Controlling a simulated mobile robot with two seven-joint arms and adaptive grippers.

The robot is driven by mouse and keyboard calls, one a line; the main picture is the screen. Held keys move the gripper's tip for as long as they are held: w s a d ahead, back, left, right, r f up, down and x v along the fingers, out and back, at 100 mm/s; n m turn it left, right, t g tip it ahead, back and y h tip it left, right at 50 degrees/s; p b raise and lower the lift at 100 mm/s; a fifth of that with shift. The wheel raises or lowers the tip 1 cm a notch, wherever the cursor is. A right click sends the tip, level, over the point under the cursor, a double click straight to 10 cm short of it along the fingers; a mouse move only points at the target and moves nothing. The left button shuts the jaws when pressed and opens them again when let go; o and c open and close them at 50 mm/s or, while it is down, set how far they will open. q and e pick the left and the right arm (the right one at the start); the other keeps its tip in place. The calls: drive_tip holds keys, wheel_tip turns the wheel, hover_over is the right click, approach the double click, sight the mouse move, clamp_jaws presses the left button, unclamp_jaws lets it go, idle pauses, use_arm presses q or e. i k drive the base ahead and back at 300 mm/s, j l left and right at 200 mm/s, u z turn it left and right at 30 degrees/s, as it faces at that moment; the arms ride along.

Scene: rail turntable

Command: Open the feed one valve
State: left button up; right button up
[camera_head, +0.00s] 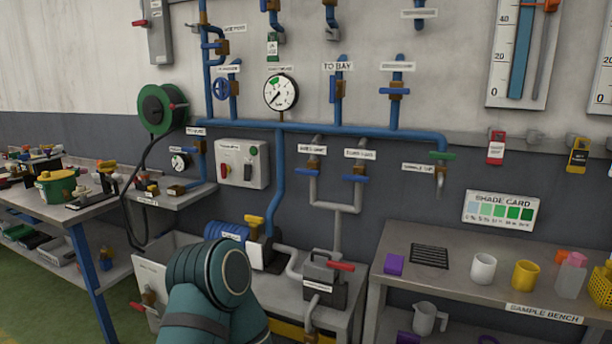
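No label clearly reads feed one; the small labels are too blurred to read. Two blue-handled valves sit side by side on grey pipes below the blue main pipe (330,130). The left valve (308,172) has a small white label (312,149) above it. The right valve (355,178) has a similar label (359,154). Both handles lie crosswise to their upright pipes. Higher up, a valve marked TO BAY (338,90) and another blue-handled valve (396,91) sit on blue risers. Neither gripper is in view; a teal part of my arm shows at bottom centre.
A pump (265,245) and a grey box with a red lever (325,280) stand on the low bench under the pipes. The sample bench (450,290) with cups is at right. A cluttered workbench (75,207) is at left. The wall before the valves is unobstructed.

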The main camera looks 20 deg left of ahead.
sight(309, 172)
drive_tip(key=i+j, duration=0.7)
drive_tip(key=i, duration=0.15)
